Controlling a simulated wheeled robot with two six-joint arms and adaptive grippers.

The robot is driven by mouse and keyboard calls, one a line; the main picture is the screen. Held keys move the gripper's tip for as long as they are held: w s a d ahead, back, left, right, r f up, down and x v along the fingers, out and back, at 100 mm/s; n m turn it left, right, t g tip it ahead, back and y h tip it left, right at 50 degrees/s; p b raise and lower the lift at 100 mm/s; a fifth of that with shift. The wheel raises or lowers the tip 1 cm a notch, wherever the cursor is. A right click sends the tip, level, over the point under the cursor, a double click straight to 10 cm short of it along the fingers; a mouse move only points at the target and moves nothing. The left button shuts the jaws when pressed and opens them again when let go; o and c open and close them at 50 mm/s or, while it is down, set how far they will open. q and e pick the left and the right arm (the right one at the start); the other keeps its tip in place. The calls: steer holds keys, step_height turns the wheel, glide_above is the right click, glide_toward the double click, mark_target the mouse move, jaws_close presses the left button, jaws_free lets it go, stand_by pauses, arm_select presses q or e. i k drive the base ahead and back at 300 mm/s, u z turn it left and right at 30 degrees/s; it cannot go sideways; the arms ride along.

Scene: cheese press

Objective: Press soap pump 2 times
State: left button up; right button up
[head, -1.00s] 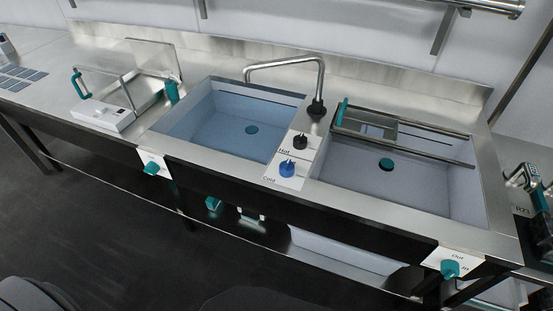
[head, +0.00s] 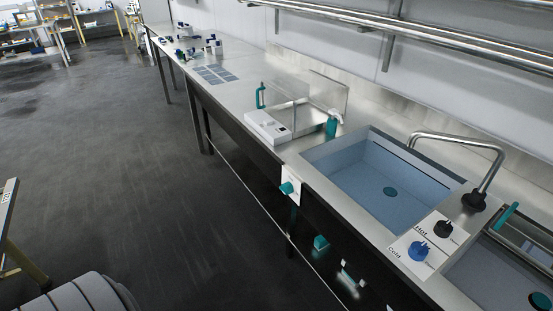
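A teal bottle with a pale top, which looks like the soap pump (head: 331,127), stands upright on the steel counter. It is between the white device with the clear lid and the left sink basin (head: 385,180). The bottle is small in the view, so the pump head's details are hard to make out. Neither of my grippers is in view, and nothing touches the bottle.
The white device (head: 268,128) with a raised clear lid stands left of the bottle. A curved faucet (head: 462,140) and Hot and Cold knobs (head: 420,250) are right of the basin. Metal rails (head: 430,38) run above. Open floor (head: 140,180) lies on the left.

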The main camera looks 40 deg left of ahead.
mark_target(333, 112)
steer(key=u, duration=0.8)
